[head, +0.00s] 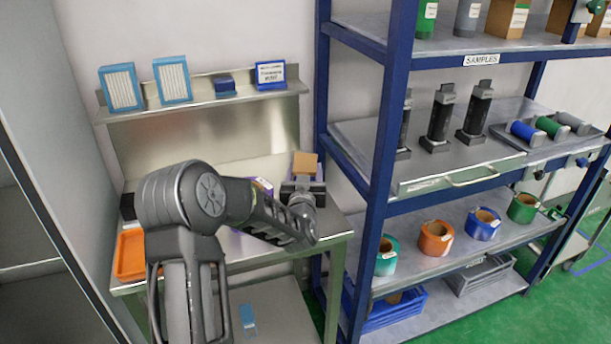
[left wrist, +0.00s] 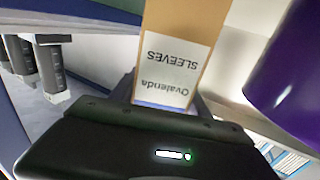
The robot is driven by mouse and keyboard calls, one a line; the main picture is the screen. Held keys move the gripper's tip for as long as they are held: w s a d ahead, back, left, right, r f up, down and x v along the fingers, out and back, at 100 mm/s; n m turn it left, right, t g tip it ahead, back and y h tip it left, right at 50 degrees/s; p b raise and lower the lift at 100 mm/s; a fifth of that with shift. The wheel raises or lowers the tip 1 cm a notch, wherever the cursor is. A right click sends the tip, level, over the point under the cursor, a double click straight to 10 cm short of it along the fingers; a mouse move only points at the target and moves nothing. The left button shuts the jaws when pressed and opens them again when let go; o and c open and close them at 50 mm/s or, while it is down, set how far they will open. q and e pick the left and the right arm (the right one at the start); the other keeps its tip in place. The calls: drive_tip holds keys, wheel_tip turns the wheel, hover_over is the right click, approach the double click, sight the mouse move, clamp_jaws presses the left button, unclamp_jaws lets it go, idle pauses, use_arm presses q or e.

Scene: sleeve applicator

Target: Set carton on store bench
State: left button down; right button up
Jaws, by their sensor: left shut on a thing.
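The carton (head: 306,163) is a small brown box with a white label. My left gripper (head: 304,184) is shut on it, over the right part of the steel bench (head: 338,222). In the left wrist view, the carton (left wrist: 180,55) stands between the fingers, and its label reads "Ovalenda SLEEVES" upside down. My left arm hides much of the bench top. Whether the carton's underside touches the bench cannot be told. My right gripper is not in view.
A purple roll (head: 262,187) is just left of the gripper, close beside the carton in the left wrist view (left wrist: 290,75). An orange tray (head: 130,256) lies at the bench's left. A blue-framed rack (head: 378,170) stands close on the right. A ledge (head: 215,100) runs behind.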

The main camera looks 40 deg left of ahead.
use_arm(q)
drive_tip(key=shift+f, duration=0.85)
drive_tip(key=shift+f, duration=0.15)
drive_tip(key=c, duration=0.5)
unclamp_jaws()
